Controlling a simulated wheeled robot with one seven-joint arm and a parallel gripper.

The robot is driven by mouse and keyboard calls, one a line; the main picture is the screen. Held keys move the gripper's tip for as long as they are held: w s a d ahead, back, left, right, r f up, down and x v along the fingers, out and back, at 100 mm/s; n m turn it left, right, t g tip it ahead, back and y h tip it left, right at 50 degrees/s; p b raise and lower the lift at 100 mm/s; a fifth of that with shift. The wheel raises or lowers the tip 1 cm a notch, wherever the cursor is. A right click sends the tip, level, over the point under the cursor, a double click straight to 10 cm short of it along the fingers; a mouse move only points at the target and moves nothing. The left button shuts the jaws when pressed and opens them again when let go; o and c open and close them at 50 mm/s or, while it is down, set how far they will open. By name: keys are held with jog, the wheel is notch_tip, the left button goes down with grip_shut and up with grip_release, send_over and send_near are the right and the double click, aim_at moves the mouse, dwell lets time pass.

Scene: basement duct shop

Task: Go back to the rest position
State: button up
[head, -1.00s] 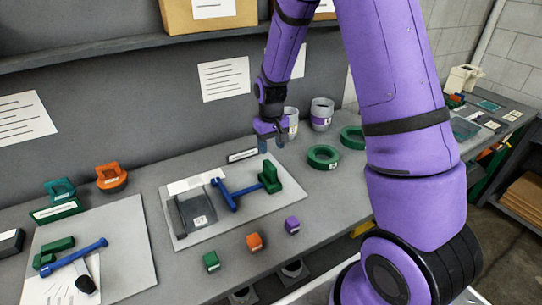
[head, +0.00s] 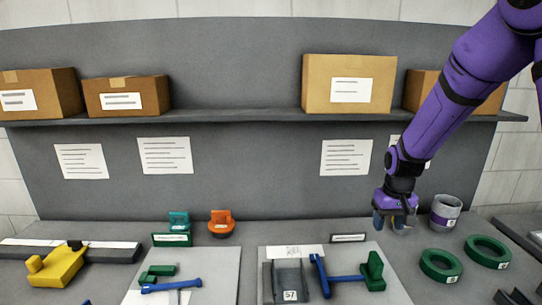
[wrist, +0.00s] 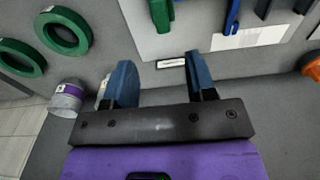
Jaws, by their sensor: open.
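My gripper (head: 396,222) hangs at the end of my purple arm, low over the grey bench at the right of the head view. In the wrist view my gripper (wrist: 160,75) has its two blue fingers apart, with only bench and board showing between them. A cup with a purple band (head: 445,212) stands just right of the gripper in the head view. A second pale cup, just behind the fingers, is mostly hidden by them. I cannot tell whether the fingers touch it.
Green rings (head: 440,265) (head: 487,251) lie to the right. A pale board (head: 393,288) holds a blue T-shaped tool (head: 340,279), a green block (head: 374,271) and a grey tray (head: 288,281). A shelf (head: 250,115) with cardboard boxes (head: 350,84) runs above. An orange holder (head: 221,223) stands left.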

jog(key=s+a+r+t, duration=0.1)
jog(key=s+r, duration=0.5)
jog(key=r, duration=0.5)
jog(key=s+r+t, duration=0.1)
jog(key=s+r, duration=0.2)
jog(key=s, duration=0.4)
jog(key=s+a+r+t, duration=0.1)
jog(key=s+r, duration=0.3)
jog(key=s, duration=0.3)
jog(key=s+a+r+t, duration=0.1)
jog(key=s+r, duration=0.3)
jog(key=s, duration=0.3)
jog(key=shift+s+r+t, duration=0.25)
jog(key=shift+s+t, duration=0.05)
jog(key=shift+s, duration=0.1)
